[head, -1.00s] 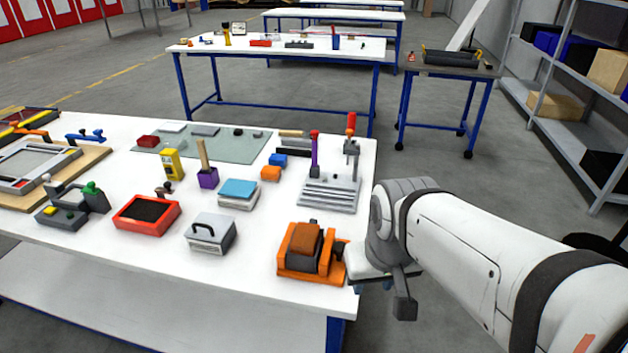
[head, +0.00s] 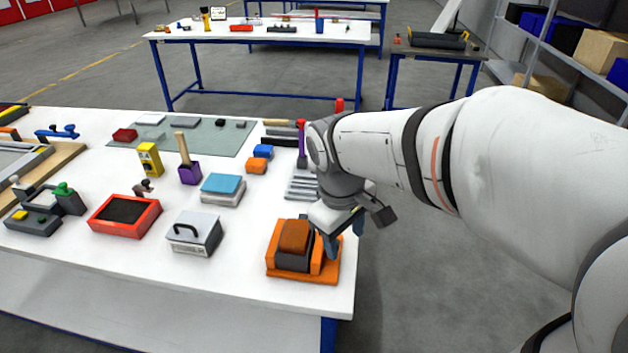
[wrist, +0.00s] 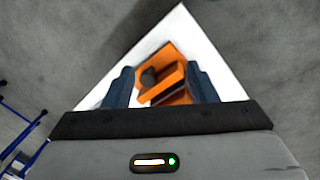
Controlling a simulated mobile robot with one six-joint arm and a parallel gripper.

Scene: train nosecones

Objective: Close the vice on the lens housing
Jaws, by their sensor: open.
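The orange vice (head: 329,268) sits at the near right corner of the white table. A brown-orange block over a dark grey body (head: 294,237), seemingly the lens housing, sits upright in it; I cannot tell whether the jaws touch it. My gripper (head: 345,237) is open and empty, just right of the vice, its blue-grey fingers pointing down and partly covering the vice's right side. In the wrist view the orange vice (wrist: 172,55) with a dark round part (wrist: 148,77) shows between the open fingers (wrist: 161,90); contact is not visible.
Left of the vice stand a grey box with a handle (head: 194,234), a red tray (head: 125,215) and a blue-topped block (head: 223,188). A grey slotted fixture (head: 302,185) stands behind, partly hidden by my arm. The table's right edge is close.

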